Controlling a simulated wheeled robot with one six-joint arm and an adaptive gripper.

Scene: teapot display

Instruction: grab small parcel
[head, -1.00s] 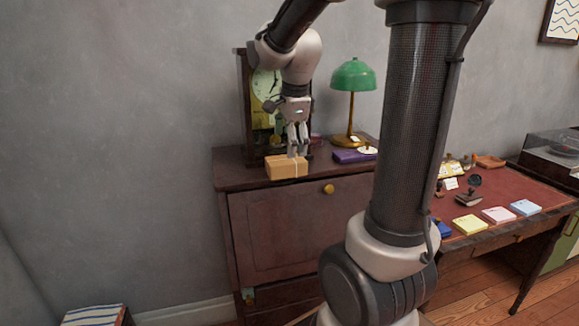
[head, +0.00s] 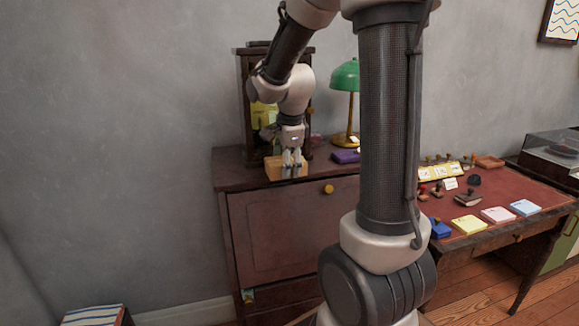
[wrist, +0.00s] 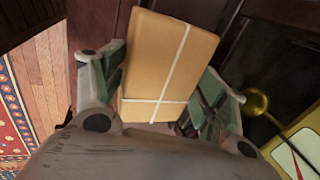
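The small parcel (head: 272,168) is a tan box tied with white string, on top of the dark wooden cabinet (head: 235,177). My gripper (head: 292,170) is lowered at the parcel, and its fingers cover the parcel's right part in the head view. In the wrist view the parcel (wrist: 165,60) lies between the two fingers of my gripper (wrist: 160,85), slightly tilted. The fingers are spread, one on each side; whether either touches the box is hard to tell. The lower end of the parcel is partly hidden by my gripper.
A clock (head: 246,88) stands close behind my gripper. A green lamp (head: 345,76) and a purple box (head: 345,156) are to the right on the cabinet. A desk (head: 455,205) with stamps and note pads stands further right. The cabinet top left of the parcel is clear.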

